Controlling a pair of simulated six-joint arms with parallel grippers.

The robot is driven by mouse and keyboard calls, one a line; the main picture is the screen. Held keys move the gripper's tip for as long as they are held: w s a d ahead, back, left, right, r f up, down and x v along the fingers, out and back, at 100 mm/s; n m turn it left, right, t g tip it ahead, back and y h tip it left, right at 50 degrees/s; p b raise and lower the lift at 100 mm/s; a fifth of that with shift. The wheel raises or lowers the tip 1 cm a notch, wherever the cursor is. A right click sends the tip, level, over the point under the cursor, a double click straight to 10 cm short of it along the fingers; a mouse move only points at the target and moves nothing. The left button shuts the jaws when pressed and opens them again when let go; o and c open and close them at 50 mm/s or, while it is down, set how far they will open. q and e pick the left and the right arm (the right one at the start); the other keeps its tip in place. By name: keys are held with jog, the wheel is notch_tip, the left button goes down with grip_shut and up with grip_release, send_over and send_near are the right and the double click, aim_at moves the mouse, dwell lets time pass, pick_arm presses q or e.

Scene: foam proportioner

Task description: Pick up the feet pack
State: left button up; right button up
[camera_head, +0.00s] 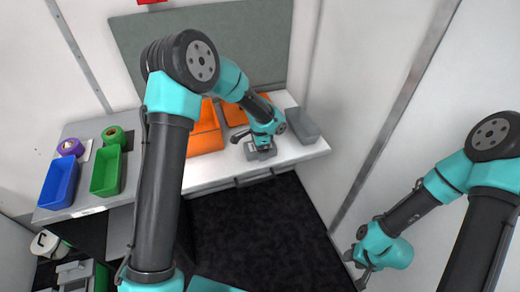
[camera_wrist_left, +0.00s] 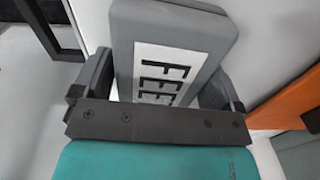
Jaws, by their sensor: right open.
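The feet pack is a grey block with a white label reading "FEE" and part of another letter; it fills the middle of the left wrist view (camera_wrist_left: 207,35). In the head view, a grey piece of it (camera_head: 262,154) shows under my left gripper (camera_head: 258,147), on the white bench. My left gripper's fingers (camera_wrist_left: 158,92) stand on both sides of the pack's near end. I cannot tell whether both fingers press on it. My right gripper (camera_head: 363,272) is open and empty, low at the right, away from the bench.
Orange bins (camera_head: 207,133) stand behind my left arm on the white bench (camera_head: 215,176). A grey block-like container (camera_head: 302,124) is at the bench's right end. Blue (camera_head: 59,184) and green (camera_head: 106,171) bins stand at left with purple (camera_head: 70,147) and green (camera_head: 113,135) rolls behind them.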

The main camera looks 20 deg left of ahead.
pick_arm(q)
jog(key=c, duration=0.7)
jog(key=shift+r, duration=1.8)
jog(key=s+d, duration=0.1)
jog(key=s, duration=0.4)
jog(key=s+d+r, duration=0.1)
jog(key=s+d, duration=0.1)
jog(key=s, duration=0.3)
jog(key=s+d, duration=0.1)
jog(key=s, duration=0.4)
jog(key=shift+s+d+r, duration=0.2)
jog(key=shift+d, duration=0.05)
